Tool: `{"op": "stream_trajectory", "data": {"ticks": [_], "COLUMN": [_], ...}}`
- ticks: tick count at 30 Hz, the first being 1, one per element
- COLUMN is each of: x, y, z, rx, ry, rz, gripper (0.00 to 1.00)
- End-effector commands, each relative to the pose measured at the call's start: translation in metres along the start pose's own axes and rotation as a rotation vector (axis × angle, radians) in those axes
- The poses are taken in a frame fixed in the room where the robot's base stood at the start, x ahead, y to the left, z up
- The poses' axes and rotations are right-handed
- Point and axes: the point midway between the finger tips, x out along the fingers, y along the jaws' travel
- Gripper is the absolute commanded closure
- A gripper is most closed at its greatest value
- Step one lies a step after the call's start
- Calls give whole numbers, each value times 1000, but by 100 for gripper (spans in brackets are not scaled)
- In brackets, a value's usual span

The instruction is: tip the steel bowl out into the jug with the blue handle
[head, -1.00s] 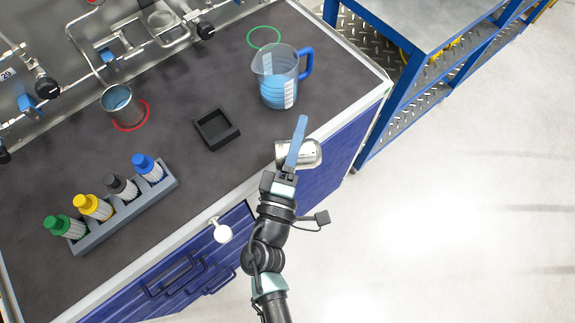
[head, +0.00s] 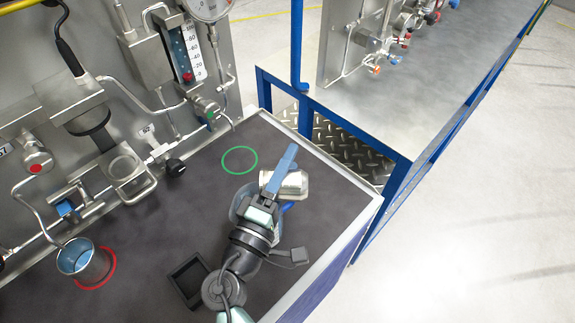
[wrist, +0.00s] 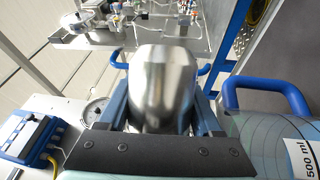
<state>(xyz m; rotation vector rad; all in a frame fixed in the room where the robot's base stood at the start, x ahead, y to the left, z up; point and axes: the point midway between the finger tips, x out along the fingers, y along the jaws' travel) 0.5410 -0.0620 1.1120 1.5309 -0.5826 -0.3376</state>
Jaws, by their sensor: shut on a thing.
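My gripper (head: 286,165) is shut on the steel bowl (head: 293,185), a shiny silver vessel, and holds it up over the bench. In the wrist view the bowl (wrist: 160,85) sits between the two blue fingers; its mouth and contents are hidden. The clear jug (head: 238,207) stands below my gripper in the head view, mostly covered by it, with a bit of its blue handle (head: 290,207) showing. In the wrist view the jug (wrist: 265,140), marked 500 ml, is close to the right of the bowl, handle (wrist: 268,85) toward the top.
A green ring (head: 239,160) marks bare bench behind the jug. A black square tray (head: 190,282) lies in front. Pipes and gauges line the back panel (head: 150,90).

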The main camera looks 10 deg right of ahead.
Motion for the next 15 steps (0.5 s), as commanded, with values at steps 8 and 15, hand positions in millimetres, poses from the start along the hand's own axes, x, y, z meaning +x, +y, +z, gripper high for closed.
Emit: {"op": "stream_trajectory", "data": {"ticks": [8, 15], "x": [3, 2], "y": [1, -7], "z": [7, 6], "rx": [216, 233], "ry": [-38, -38], "rz": [-90, -93], "gripper": [100, 100]}}
